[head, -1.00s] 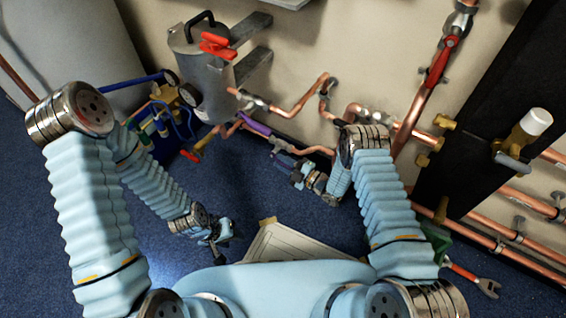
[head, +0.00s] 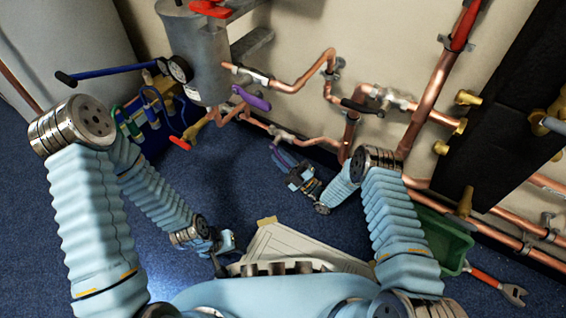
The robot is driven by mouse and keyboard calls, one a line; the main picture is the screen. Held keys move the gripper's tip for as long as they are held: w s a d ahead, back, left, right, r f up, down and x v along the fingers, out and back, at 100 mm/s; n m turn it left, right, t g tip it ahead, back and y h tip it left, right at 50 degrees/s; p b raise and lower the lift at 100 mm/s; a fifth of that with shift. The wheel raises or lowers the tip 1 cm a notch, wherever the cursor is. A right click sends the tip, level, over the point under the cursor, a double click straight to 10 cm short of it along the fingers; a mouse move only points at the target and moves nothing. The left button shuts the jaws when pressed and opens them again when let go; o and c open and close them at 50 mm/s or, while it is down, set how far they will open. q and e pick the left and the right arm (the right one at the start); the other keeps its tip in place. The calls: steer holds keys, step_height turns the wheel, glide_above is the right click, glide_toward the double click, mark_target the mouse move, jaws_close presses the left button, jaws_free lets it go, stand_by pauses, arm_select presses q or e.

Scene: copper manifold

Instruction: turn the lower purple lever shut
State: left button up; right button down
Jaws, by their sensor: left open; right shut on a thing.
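The lower purple lever (head: 281,155) is below the valve on the low copper pipe (head: 283,135), slanting down to the right. My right gripper (head: 292,170) is shut at its lower end; the fingers are small and partly hidden, so the exact contact is unclear. A second, upper purple lever (head: 251,98) sits higher and to the left, near the foot of the grey tank, clear of both grippers. My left gripper (head: 225,254) is open and empty, low over the floor, well away from both levers.
The grey tank (head: 197,60) stands at the wall, with a blue-handled bar (head: 110,73) to its left. A red-handled yellow valve (head: 195,130) is below it. A dark lever (head: 362,107) is near my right forearm. A green bin (head: 440,240) and wrench (head: 500,287) are lower right.

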steer(key=shift+f+t, duration=0.25)
steer(key=shift+t, duration=0.25)
steer(key=c, duration=1)
jaws_free()
steer(key=shift+c, duration=0.2)
steer(key=shift+s+d+f, duration=0.1)
steer(key=s+d+p, duration=0.2)
steer(key=s+d, duration=0.6)
steer(key=d, duration=0.1)
steer(key=shift+d+f, duration=0.25)
steer(key=shift+d, duration=0.15)
